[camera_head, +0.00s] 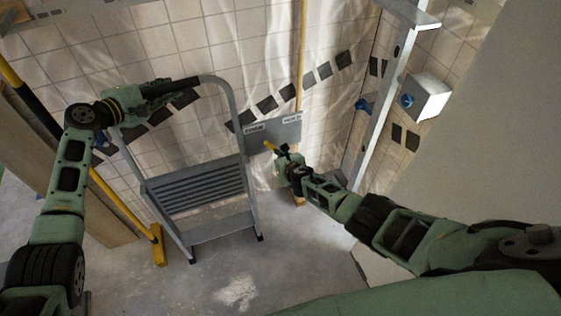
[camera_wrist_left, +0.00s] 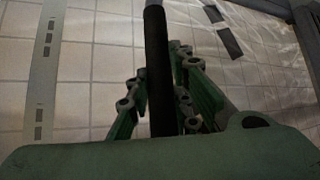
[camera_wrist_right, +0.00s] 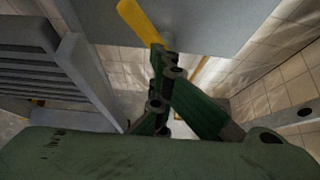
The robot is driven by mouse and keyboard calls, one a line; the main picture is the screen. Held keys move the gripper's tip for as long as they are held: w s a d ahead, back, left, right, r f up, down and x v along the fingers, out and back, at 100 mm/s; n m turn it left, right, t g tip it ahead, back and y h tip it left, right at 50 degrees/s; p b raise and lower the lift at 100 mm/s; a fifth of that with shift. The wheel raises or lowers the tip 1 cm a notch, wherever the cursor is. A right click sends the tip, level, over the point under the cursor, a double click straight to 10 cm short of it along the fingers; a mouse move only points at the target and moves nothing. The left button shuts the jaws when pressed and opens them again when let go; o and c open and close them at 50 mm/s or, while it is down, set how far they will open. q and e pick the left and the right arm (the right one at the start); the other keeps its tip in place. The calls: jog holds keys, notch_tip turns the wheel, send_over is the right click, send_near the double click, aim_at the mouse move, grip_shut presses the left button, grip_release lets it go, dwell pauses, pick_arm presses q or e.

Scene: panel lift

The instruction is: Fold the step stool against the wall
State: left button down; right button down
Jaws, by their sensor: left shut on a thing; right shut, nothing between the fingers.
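The grey metal step stool (camera_head: 222,228) stands on the floor in front of the tiled wall, with a ribbed step (camera_head: 195,188) and a curved top rail. My left gripper (camera_head: 160,90) is shut on the black grip (camera_head: 187,82) of that rail; the grip (camera_wrist_left: 157,60) runs between its fingers in the left wrist view. My right gripper (camera_head: 284,157) is shut and empty beside the stool, close to a yellow lever (camera_head: 270,146) under a labelled grey plate (camera_head: 275,131). The lever (camera_wrist_right: 138,20) lies just beyond its fingertips in the right wrist view; I cannot tell whether they touch.
A yellow-footed pole (camera_head: 159,245) leans left of the stool, by a brown board. A thin yellow pole (camera_head: 300,50) stands at the wall behind the plate. A metal post (camera_head: 385,95) and a white box (camera_head: 427,96) are at the right. The floor in front is clear.

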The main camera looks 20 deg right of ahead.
pick_arm(q)
jog(key=shift+s+d+f, duration=0.1)
jog(key=shift+s+d, duration=0.15)
jog(key=shift+d, duration=0.25)
jog(key=shift+w+a+f, duration=0.1)
jog(key=shift+a+f, duration=0.05)
jog(key=shift+f, duration=0.1)
jog(key=shift+a+f, duration=0.1)
jog(key=c, duration=1.8)
grip_release()
jog(key=shift+a, duration=0.25)
jog(key=shift+o, duration=1.2)
pick_arm(e)
jog(key=w+a, duration=0.1)
jog(key=w+r, duration=0.1)
jog(key=w, duration=0.1)
jog(key=shift+a+r, duration=0.15)
jog(key=shift+a, duration=0.2)
pick_arm(q)
jog(key=shift+a, duration=0.1)
pick_arm(e)
jog(key=shift+s+d, duration=0.15)
pick_arm(q)
jog(key=shift+a+r, duration=0.1)
jog(key=shift+r, duration=0.1)
